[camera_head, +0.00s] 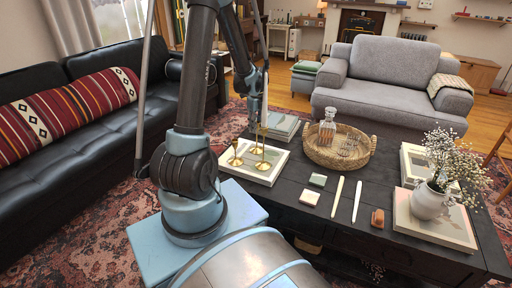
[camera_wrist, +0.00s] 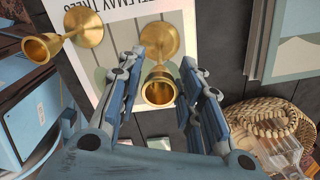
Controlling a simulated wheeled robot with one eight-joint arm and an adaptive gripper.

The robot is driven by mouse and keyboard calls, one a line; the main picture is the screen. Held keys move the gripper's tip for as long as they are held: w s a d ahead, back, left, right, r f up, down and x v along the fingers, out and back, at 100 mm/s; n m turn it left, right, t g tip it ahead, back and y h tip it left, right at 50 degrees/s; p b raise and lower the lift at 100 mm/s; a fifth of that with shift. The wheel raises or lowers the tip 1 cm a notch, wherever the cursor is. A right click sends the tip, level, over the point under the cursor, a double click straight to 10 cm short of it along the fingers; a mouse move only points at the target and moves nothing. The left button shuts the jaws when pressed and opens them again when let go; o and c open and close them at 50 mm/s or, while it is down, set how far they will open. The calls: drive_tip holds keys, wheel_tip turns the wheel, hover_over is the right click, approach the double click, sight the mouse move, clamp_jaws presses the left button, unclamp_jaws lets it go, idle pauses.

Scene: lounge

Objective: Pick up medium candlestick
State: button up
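Brass candlesticks (camera_head: 236,159) stand upright on a pale book (camera_head: 275,171) on the dark coffee table (camera_head: 300,206). They look different in height, but I cannot say surely which is the medium one. My gripper (camera_wrist: 162,62) is open, its fingers on either side of one candlestick (camera_wrist: 158,90) in the wrist view. I see that candlestick's cup from above, with its round base further up the picture. The fingers look apart from it. A second candlestick (camera_wrist: 42,47) is left of the gripper. In the head view my gripper (camera_head: 259,112) is above the candlesticks, partly hidden by my arm.
A woven tray (camera_head: 325,155) with a glass decanter (camera_head: 327,128) stands right of the candlesticks. Stacked books (camera_head: 284,125) lie behind them. Small coasters (camera_head: 310,197), pale sticks (camera_head: 337,197) and a flower vase (camera_head: 429,201) are further right. A black sofa (camera_head: 90,125) is at left.

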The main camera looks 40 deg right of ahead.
sight(257, 137)
drive_tip(key=shift+f, duration=2.65)
clamp_jaws()
